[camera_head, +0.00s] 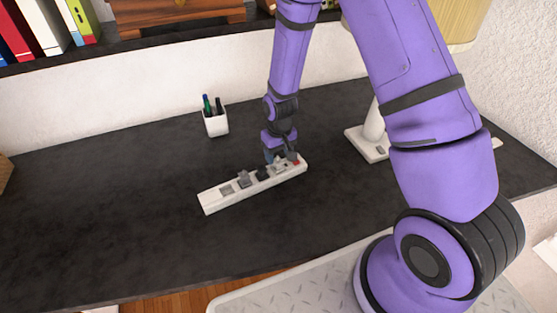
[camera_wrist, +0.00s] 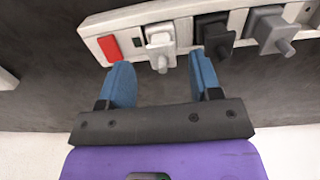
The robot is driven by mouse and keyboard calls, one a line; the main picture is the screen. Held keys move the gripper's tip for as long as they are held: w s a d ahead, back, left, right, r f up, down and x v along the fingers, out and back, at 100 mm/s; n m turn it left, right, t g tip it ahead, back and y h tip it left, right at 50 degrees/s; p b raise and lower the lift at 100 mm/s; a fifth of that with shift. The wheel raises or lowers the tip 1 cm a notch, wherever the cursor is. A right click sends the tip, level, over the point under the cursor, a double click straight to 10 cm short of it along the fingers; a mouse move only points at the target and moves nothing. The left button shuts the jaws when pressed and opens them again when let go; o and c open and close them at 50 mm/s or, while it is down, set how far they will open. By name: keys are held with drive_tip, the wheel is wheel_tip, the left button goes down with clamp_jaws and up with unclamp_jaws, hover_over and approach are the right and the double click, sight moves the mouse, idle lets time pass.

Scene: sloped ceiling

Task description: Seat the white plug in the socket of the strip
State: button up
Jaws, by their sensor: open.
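The white power strip (camera_head: 212,202) lies at a slant on the dark desk, and it also runs along the top of the wrist view (camera_wrist: 128,20). The white plug (camera_wrist: 160,42) stands at the strip's end position beside the red switch (camera_wrist: 109,48), its stub pointing toward me. I cannot tell how deep it sits. My gripper (camera_wrist: 161,76) is open, its blue fingers apart on either side of the plug's stub, with no clear contact. In the head view my gripper (camera_head: 283,157) is over the strip's right end and mostly hides the plug.
A black plug (camera_wrist: 212,34) and a grey plug (camera_wrist: 268,30) stand in the strip close to my right finger. A white pen cup (camera_head: 216,124) stands behind the strip, and a lamp base (camera_head: 366,147) to the right.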

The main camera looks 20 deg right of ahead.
wheel_tip(320, 180, up, 7)
drive_tip(key=shift+r, duration=0.2)
idle(0.6)
wheel_tip(320, 180, up, 13)
drive_tip(key=t, duration=0.1)
hover_over(279, 161)
drive_tip(key=s+d, duration=0.2)
drive_tip(key=s, duration=0.1)
drive_tip(key=s+d+r+m+t, duration=0.1)
drive_tip(key=s+r, duration=0.2)
drive_tip(key=r, duration=0.2)
drive_tip(key=s+d+r, duration=0.1)
drive_tip(key=s+r, duration=0.2)
drive_tip(key=r, duration=0.2)
drive_tip(key=s+d+r+t, duration=0.1)
drive_tip(key=s+r, duration=0.4)
drive_tip(key=s, duration=0.4)
drive_tip(key=s+d+r+t, duration=0.1)
drive_tip(key=s+r+t, duration=0.1)
drive_tip(key=s+r, duration=0.3)
drive_tip(key=s, duration=0.3)
drive_tip(key=shift+s+d+r+m, duration=0.35)
drive_tip(key=shift+s+d+m, duration=0.05)
